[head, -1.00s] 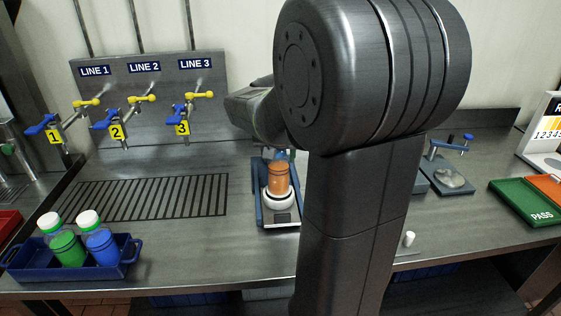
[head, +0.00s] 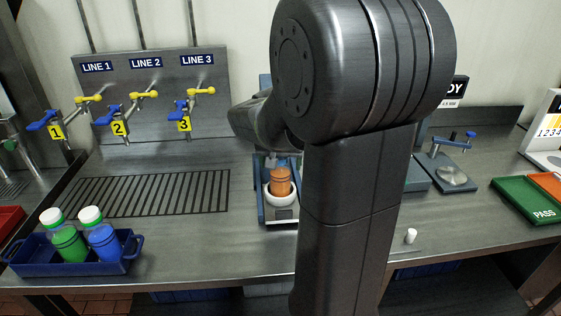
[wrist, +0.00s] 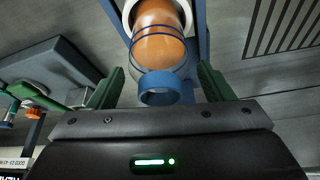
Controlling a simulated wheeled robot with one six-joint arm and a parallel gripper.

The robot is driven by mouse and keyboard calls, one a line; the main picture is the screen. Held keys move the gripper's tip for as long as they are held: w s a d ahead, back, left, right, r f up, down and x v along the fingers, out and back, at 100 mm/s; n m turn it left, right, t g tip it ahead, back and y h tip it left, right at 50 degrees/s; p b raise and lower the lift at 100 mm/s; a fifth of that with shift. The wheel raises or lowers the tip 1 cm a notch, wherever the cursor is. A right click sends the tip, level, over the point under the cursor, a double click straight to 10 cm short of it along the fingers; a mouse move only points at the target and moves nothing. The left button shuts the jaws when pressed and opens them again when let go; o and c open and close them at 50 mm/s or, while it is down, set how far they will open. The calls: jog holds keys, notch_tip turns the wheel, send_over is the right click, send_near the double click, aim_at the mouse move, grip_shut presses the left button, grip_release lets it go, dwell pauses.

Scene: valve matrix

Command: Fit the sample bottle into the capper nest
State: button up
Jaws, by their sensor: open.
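The sample bottle (head: 281,181), with orange contents, stands upright with its base inside a white ring-shaped nest (head: 281,200) on a blue-framed stand (head: 260,205). In the wrist view, the bottle (wrist: 158,45) shows its blue neck ring (wrist: 160,88) towards me, and the white nest (wrist: 128,17) is around its far end. My gripper (wrist: 160,78) is open. Its two green fingers lie on either side of the bottle's neck, with visible gaps. In the head view my arm hides most of the gripper. Whether the bottle is fully seated cannot be told.
A blue tray (head: 75,266) with a green and a blue bottle is at the front left. Three valve lines stand behind a drain grate (head: 150,194). A small white cap-like piece (head: 411,236), a blue-handled device (head: 452,165) and a green PASS tray (head: 525,200) are at right.

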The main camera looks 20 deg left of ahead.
jog(key=v, duration=1.2)
jog(key=shift+r, duration=0.15)
jog(key=x, duration=1.1)
jog(key=shift+w+f, duration=0.1)
jog(key=shift+f, duration=0.3)
jog(key=shift+w+a, duration=0.1)
jog(key=shift+w, duration=0.05)
jog(key=shift+r, duration=1.35)
